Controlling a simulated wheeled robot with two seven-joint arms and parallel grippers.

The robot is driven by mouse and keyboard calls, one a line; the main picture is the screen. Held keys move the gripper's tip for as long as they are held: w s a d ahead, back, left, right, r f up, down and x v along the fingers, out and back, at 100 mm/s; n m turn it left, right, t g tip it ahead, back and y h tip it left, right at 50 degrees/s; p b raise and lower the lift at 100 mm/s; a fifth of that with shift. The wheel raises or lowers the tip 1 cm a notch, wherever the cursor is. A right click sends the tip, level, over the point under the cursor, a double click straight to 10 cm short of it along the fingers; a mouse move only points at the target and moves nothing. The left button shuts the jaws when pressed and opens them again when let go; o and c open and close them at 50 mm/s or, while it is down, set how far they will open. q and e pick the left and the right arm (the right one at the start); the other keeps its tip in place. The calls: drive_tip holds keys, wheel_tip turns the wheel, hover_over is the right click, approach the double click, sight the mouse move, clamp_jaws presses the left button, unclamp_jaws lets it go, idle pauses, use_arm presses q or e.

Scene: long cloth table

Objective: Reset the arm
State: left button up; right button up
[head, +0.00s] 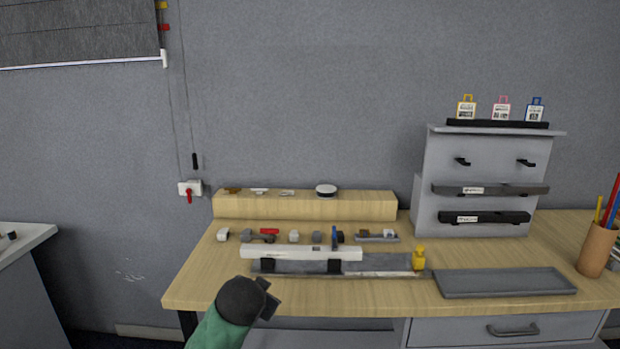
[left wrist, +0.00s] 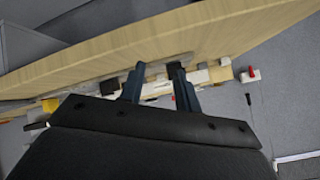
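My left arm, with a green sleeve and black wrist, enters the head view from the bottom. Its dark gripper (head: 268,299) is in front of the table's near left edge, by the long white bar in the picture. In the left wrist view the two fingers of my left gripper (left wrist: 158,82) stand apart with nothing held between them. The wooden table (head: 200,282) and the white bar (head: 290,252) show beyond. The white bar lies along a grey rail fixture (head: 390,263) on the table. My right gripper is not in view.
A yellow piece (head: 419,258) stands at the rail's right end. Several small parts lie behind, before a wooden block (head: 300,207). Free space lies left of the table.

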use_arm(q)
drive_tip(key=s+f+n+g, duration=0.1)
drive_tip(key=s+f+g, duration=0.1)
drive_tip(key=s+f, duration=0.7)
drive_tip(key=s+a+f+n+g+h, duration=0.1)
drive_tip(key=s+f+g, duration=0.2)
drive_tip(key=s+f, duration=0.6)
drive_tip(key=s+a+f+n+g+p, duration=0.1)
drive_tip(key=s+f+g, duration=0.2)
drive_tip(key=s+f, duration=0.6)
drive_tip(key=s, duration=1.3)
drive_tip(key=shift+s+f+n, duration=0.3)
drive_tip(key=shift+s+n, duration=0.1)
